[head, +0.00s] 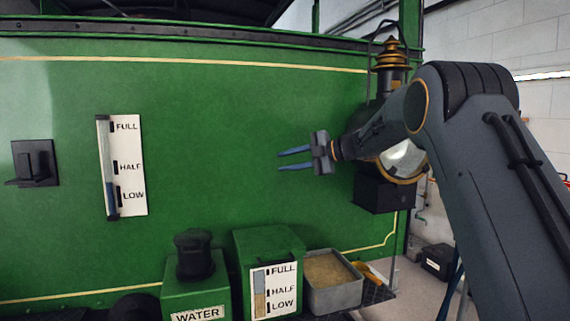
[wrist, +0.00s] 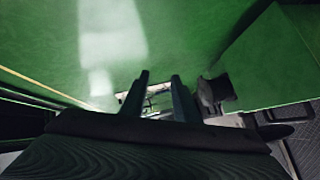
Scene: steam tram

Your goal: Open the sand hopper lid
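The sand hopper is a green box (head: 270,278) at the bottom centre of the head view, with a FULL/HALF/LOW gauge (head: 273,291) on its front. The gauge shows a sandy column up to about half. Its flat green lid (head: 268,243) looks shut. My gripper (head: 282,160) is above the hopper, apart from it, in front of the green tram side. Its two blue fingers are spread with nothing between them. In the wrist view the fingers (wrist: 160,82) also stand apart. A green box (wrist: 265,75) shows at the right there; I cannot tell which box it is.
A green WATER box (head: 196,298) with a black cap (head: 194,255) stands left of the hopper. A grey tray of sand (head: 336,296) and a yellow scoop (head: 369,272) are right of it. A black lamp housing (head: 384,190) is behind my arm. A level gauge (head: 125,165) is on the tram side.

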